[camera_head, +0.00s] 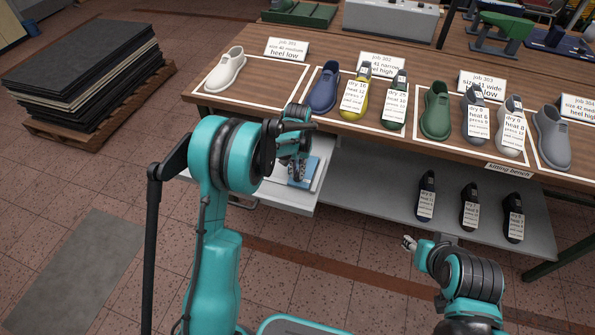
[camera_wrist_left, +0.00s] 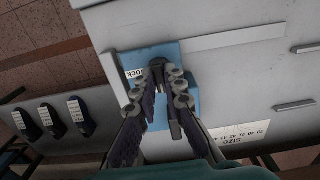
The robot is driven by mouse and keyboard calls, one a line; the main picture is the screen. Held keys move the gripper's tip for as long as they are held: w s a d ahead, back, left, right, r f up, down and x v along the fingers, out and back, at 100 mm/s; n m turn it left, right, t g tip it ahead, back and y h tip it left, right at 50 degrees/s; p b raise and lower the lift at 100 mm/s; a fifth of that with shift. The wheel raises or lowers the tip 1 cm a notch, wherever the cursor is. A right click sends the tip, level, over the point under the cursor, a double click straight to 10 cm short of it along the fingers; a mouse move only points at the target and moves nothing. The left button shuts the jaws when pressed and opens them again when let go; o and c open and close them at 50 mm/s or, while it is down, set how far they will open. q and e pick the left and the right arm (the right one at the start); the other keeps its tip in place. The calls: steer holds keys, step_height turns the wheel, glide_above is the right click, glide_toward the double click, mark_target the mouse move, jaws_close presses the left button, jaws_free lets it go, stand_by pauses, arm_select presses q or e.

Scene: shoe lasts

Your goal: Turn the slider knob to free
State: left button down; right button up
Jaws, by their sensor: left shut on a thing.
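The slider knob (camera_wrist_left: 158,64) is a dark part on a blue block (camera_wrist_left: 192,58) in the left wrist view. A white label on the block's left side ends in "OCK"; its first letters are hidden. My left gripper (camera_wrist_left: 158,92) is closed around the knob, and its fingers hide much of it. In the head view, my left gripper (camera_head: 298,174) is down at the blue block (camera_head: 313,166) on the light-grey surface below the bench top. The knob cannot be made out there. My right gripper (camera_head: 409,243) is in front of the lower shelf, away from the block, and too small to read.
The wooden kitting bench (camera_head: 265,105) carries several shoe lasts with tags and job cards. Three dark tagged lasts stand on the grey lower shelf (camera_head: 375,196). A "SIZE" scale (camera_wrist_left: 243,139) lies right of the block. Stacked dark sheets (camera_head: 85,62) sit on a pallet at left.

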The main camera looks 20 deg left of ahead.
arm_select(q)
steer(key=c, duration=1.6)
jaws_free()
step_height(320, 180, up, 12)
